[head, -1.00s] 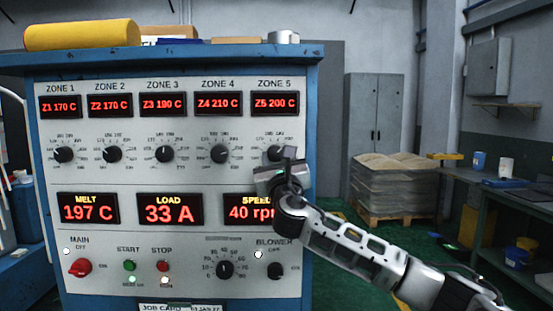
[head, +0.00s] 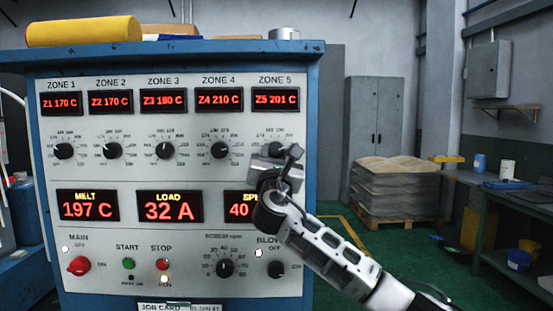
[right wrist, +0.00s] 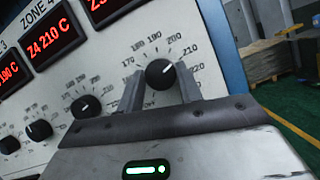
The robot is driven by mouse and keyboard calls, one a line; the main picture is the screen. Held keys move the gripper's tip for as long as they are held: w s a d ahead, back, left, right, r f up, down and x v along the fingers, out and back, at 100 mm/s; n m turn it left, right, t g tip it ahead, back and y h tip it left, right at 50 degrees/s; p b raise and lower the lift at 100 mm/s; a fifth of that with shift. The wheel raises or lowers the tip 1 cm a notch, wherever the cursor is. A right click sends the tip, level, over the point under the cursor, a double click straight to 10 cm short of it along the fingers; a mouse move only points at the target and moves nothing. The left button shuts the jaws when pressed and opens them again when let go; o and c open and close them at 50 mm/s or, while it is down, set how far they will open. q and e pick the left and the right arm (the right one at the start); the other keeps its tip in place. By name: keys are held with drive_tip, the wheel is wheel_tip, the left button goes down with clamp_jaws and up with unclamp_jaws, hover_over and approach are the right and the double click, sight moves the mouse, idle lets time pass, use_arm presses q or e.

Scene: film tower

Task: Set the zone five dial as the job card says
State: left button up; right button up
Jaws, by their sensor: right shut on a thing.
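The zone five dial (right wrist: 160,74) is a black knob with a white pointer line on a printed scale; the pointer lies toward the upper right, near the 200 to 210 marks. My right gripper (right wrist: 161,90) is shut on this dial, one finger on each side. In the head view my right gripper (head: 277,160) covers most of the zone five dial (head: 277,148). The zone 5 display (head: 276,100) reads Z5 201 C. The job card (head: 180,306) shows only its top edge at the bottom of the panel; its lines are out of view. My left gripper is not in view.
Zone four's dial (head: 220,150) sits just left of my gripper. The speed display (head: 240,205) is partly hidden by my arm. The blower switch (head: 277,269) and main switch (head: 79,265) are lower.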

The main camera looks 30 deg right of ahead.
drive_tip(key=shift+m+g, duration=0.4)
drive_tip(key=shift+m, duration=0.5)
drive_tip(key=o, duration=1)
drive_tip(key=b+v, duration=0.1)
drive_tip(key=v, duration=0.4)
drive_tip(key=b+v, duration=0.1)
drive_tip(key=v, duration=0.4)
drive_tip(key=b+v, duration=0.1)
drive_tip(key=v, duration=0.5)
drive_tip(key=shift+w+f, duration=0.2)
drive_tip(key=shift+f, duration=0.1)
